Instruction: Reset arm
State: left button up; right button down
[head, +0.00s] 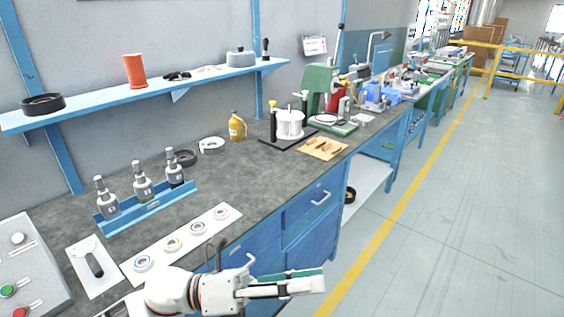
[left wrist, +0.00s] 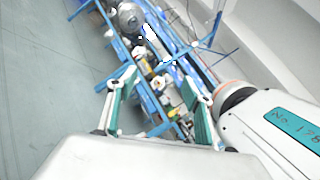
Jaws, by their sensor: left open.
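My left arm comes in at the bottom of the head view, and its gripper (head: 318,280) points right, in front of the blue drawers and outside the bench's front edge. In the left wrist view the gripper (left wrist: 160,100) has its two green-padded fingers spread apart with nothing between them. The bench lies beyond the fingers there, tilted and small. My right gripper does not show in either view.
The grey bench top (head: 255,175) holds a blue rack (head: 150,208) of bottles, a white strip (head: 185,240) of rings, a control box (head: 30,265) and a wooden tray (head: 322,149). A blue shelf (head: 200,78) hangs above. The floor (head: 460,220) at right is clear.

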pick_arm(q)
jog(key=w+a+f+n+t+y, duration=0.5)
jog(key=f+n+t, duration=0.3)
jog(key=n, duration=0.6)
jog(key=w+a+f+n+t+y, duration=0.3)
jog(key=a+f+n+t+y, duration=0.35)
jog(key=n, duration=0.85)
jog(key=s+a+f+n+g+y, duration=0.2)
jog(key=s+a+f+n, duration=0.3)
jog(key=f, duration=0.6)
jog(key=s+a+f+n+g+y, duration=0.2)
jog(key=s+a+f+n+y, duration=0.2)
jog(key=f, duration=0.8)
jog(key=s+a+n, duration=0.2)
jog(key=s+a, duration=0.2)
jog(key=s, duration=0.1)
jog(key=shift+s, duration=0.1)
